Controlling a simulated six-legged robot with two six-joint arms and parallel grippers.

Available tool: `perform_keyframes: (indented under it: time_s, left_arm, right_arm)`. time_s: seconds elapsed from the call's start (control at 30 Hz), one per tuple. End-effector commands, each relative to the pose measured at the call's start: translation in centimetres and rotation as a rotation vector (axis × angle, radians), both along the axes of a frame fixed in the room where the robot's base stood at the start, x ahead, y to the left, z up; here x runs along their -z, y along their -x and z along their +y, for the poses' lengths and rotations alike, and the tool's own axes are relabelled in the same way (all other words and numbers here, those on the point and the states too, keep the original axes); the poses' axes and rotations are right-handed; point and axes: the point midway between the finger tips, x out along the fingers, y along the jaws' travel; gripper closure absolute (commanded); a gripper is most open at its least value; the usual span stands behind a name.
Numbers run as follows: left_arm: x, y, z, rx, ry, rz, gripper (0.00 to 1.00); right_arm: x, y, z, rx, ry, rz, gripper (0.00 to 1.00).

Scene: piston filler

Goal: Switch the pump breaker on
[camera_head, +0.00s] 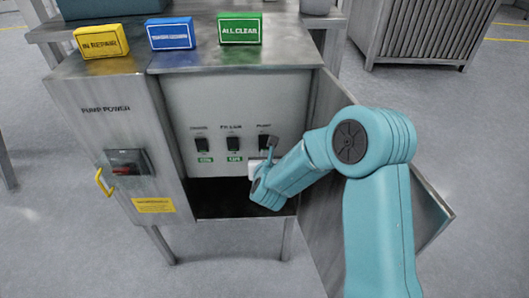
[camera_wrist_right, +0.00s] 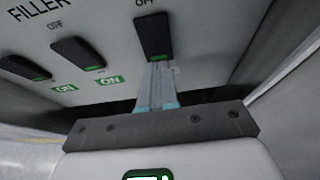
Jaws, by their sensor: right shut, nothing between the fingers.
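The pump breaker (camera_head: 263,141) is a black rocker at the right end of a row of three on the pale panel (camera_head: 215,95) inside the open cabinet. In the right wrist view the pump breaker (camera_wrist_right: 153,33) has "OFF" above it and a green strip at its lower end. My right gripper (camera_head: 270,150) is shut and empty. In the right wrist view its fingertips (camera_wrist_right: 159,68) are at the breaker's lower end; I cannot tell whether they touch. The label below this breaker is largely hidden. My left gripper is not in view.
The filler breaker (camera_head: 233,143) and another breaker (camera_head: 202,145) sit to the left, with green "ON" labels below. The open cabinet door (camera_head: 330,95) stands at the right. Yellow, blue (camera_head: 170,33) and green (camera_head: 240,28) signs stand on top.

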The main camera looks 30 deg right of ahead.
Motion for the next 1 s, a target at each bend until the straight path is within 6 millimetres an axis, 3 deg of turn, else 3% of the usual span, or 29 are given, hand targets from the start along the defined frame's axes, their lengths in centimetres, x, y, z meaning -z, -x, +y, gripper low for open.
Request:
perform_keyframes:
  time_s: [0.2,0.5,0.7,1.0]
  left_arm:
    - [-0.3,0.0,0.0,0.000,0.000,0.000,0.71]
    - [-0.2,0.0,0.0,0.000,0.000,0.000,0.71]
    - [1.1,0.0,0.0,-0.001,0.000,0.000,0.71]
    - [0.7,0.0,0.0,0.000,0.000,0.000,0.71]
  right_arm:
    - [0.2,-1.0,-0.6,-0.001,-0.001,0.001,1.00]
    - [0.2,-1.0,-0.6,-0.001,0.000,0.000,1.00]
    - [0.5,-1.2,-1.4,0.001,0.005,-0.016,1.00]
    - [0.1,-1.2,-1.4,-0.001,0.004,-0.014,1.00]
